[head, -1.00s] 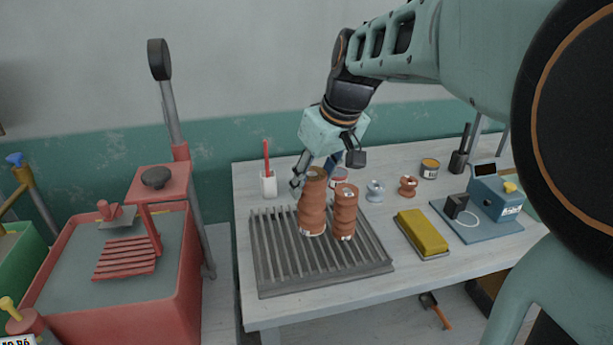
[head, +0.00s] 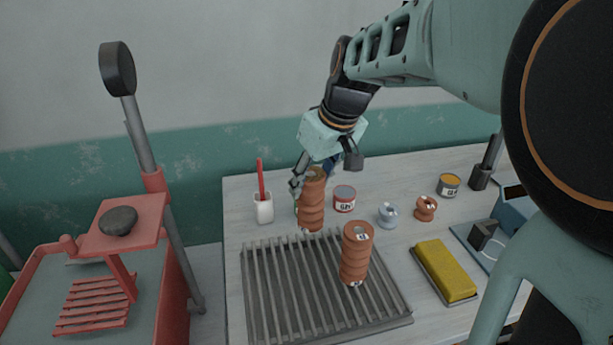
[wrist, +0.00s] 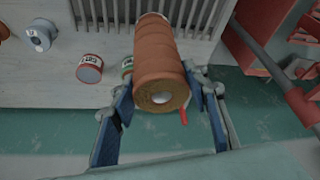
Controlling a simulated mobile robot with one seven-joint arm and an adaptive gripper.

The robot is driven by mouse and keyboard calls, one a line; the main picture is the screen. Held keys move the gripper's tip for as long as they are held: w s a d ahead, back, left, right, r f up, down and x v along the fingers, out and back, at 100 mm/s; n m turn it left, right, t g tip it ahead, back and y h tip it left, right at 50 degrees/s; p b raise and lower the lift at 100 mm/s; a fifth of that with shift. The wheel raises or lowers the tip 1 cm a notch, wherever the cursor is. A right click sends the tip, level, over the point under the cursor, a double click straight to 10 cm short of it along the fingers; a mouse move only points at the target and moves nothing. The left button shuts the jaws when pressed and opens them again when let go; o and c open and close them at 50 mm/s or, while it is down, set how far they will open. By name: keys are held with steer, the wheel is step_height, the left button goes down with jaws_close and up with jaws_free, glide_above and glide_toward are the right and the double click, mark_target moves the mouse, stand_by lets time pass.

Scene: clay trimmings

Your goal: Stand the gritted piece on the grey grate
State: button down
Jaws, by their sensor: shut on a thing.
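My gripper (head: 301,185) is shut on a ribbed brown clay piece (head: 312,205), held upright near the back edge of the grey slatted grate (head: 262,290). Whether its foot touches anything cannot be told. In the wrist view the held piece (wrist: 163,60) sits between both fingers, its pale-centred round end facing the camera; the grate (wrist: 200,14) shows beyond it. A second ribbed brown piece (head: 356,255), with small white labels, stands upright on the grate's right part. Which piece is gritted I cannot tell for sure.
Behind the grate stand a white cup (head: 264,209) with a red stick, a red-banded can (head: 344,200), a grey spool (head: 387,215) and a brown spool (head: 425,208). A yellow block (head: 445,270) lies right. The grate's left and front are bare. A red stand (head: 125,235) is at left.

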step_height(320, 180, down, 7)
stand_by(0.5)
steer(key=shift+f, duration=0.2)
steer(key=c, duration=1.1)
jaws_free()
steer(key=p+v, duration=0.5)
steer(key=v, duration=0.6)
steer(key=shift+p, duration=0.3)
steer(key=shift+s+d+r, duration=0.2)
steer(key=shift+r, duration=0.35)
